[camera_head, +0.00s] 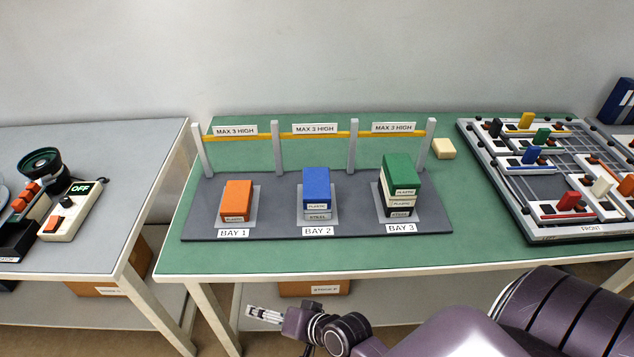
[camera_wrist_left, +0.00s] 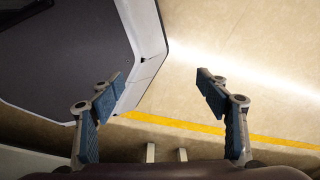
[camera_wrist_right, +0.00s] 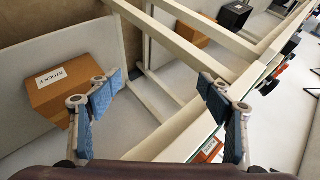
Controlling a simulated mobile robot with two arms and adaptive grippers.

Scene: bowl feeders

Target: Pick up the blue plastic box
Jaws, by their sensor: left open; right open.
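The blue plastic box (camera_head: 317,185) is in Bay 2 in the head view. It is labelled PLASTIC and sits on a box labelled STEEL (camera_head: 317,216). My right gripper (camera_head: 264,314) is open and empty, in front of the green table's near edge and apart from the blue box. It also shows open in the right wrist view (camera_wrist_right: 162,80). My left gripper (camera_wrist_left: 160,80) is open and empty above the floor in the left wrist view; it is outside the head view.
An orange box (camera_head: 237,198) is in Bay 1. A stack topped by a green box (camera_head: 401,172) is in Bay 3. A yellow bar (camera_head: 314,135) on posts runs behind the stacks. A pale block (camera_head: 443,148) and a board of coloured pieces (camera_head: 545,230) lie to the right.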

